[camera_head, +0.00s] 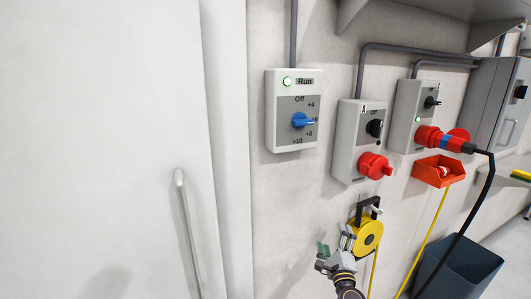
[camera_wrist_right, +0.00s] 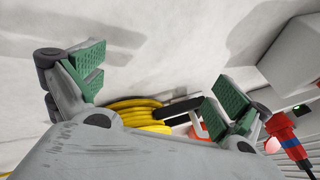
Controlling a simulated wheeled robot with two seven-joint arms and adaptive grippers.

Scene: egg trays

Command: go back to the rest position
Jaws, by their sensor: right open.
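My right gripper (camera_head: 333,245) is low in the head view, in front of the pale wall and just left of a yellow cable reel (camera_head: 367,236). In the right wrist view my right gripper (camera_wrist_right: 160,85) has its two green-padded fingers wide apart, with nothing between them. Yellow coils (camera_wrist_right: 135,112) show beyond it in that view. My left gripper is in neither view.
A control box with a blue knob (camera_head: 300,120) hangs on the wall. To its right are two more boxes, a red plug (camera_head: 440,140), a red bin (camera_head: 438,173) and a grey cabinet (camera_head: 497,95). A white door with a handle (camera_head: 186,230) fills the left. A dark bin (camera_head: 460,265) stands lower right.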

